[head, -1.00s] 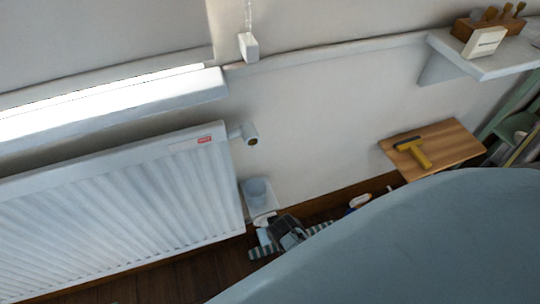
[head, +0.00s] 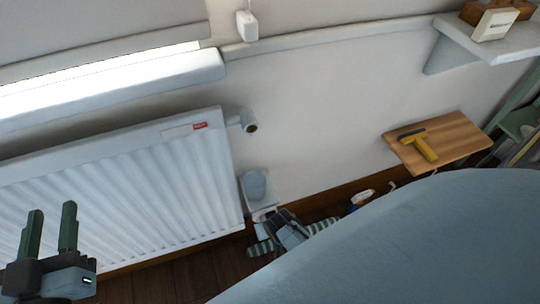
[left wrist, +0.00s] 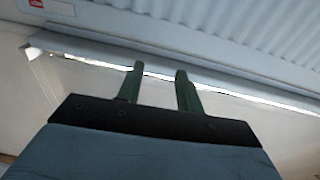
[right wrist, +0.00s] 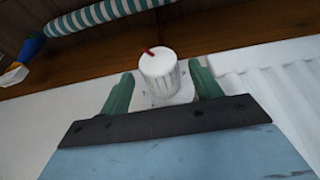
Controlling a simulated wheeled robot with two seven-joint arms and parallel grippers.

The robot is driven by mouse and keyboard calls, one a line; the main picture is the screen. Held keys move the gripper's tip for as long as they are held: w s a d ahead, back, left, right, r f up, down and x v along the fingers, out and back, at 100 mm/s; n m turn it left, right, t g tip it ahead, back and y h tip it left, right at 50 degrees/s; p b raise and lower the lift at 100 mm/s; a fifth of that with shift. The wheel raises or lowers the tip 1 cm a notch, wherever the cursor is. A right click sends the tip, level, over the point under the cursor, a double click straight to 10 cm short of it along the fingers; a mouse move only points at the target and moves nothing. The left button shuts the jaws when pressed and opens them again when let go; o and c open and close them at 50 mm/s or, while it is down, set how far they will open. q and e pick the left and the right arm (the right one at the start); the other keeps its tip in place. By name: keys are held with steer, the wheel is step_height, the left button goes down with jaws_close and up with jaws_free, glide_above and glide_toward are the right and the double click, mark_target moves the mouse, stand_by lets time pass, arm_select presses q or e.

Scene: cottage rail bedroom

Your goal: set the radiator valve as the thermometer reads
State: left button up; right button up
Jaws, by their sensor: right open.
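The radiator (head: 130,190) is white and ribbed, below the window ledge. A pale ribbed valve knob (right wrist: 158,72) with a red pointer stands on a white marked plate (right wrist: 180,93) in the right wrist view. A greyish round knob (head: 256,183) beside the radiator's right end seems to be the same one. My right gripper (right wrist: 161,80) is open, its fingers on both sides of the knob; I cannot tell if they touch it. My left gripper (head: 52,208) is open and empty before the radiator. A small white box (head: 247,26) hangs on the wall; I cannot make out a thermometer reading.
A pipe end (head: 249,121) sticks out at the radiator's upper right. A striped roll (right wrist: 100,14) lies on the floor by the wall. A wooden board (head: 438,143) holds a yellow-handled tool (head: 420,145). A white shelf (head: 480,45) carries a small card (head: 495,24). A blue-grey surface (head: 400,240) fills the lower right.

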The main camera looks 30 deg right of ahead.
steer(key=shift+w+f+b, duration=0.25)
steer(key=shift+f+b, duration=0.15)
steer(key=shift+f, duration=0.2)
arm_select(q)
steer(key=shift+s+d+r+t+h, duration=0.1)
steer(key=shift+s+r+t+h, duration=0.15)
steer(key=shift+r+t, duration=0.55)
steer(key=shift+s+d+r+t+h, duration=0.2)
steer(key=shift+r+t, duration=0.25)
steer(key=shift+r, duration=0.6)
steer(key=shift+s+d+r+t+h, duration=0.1)
steer(key=shift+s+r+t+h, duration=0.15)
steer(key=shift+r+t, duration=0.55)
arm_select(e)
steer(key=shift+w+d+f, duration=0.1)
steer(key=shift+f, duration=0.1)
arm_select(q)
steer(key=shift+r, duration=0.1)
arm_select(e)
steer(key=c, duration=1)
arm_select(q)
steer(key=shift+w+g, duration=0.1)
steer(key=shift+g, duration=0.15)
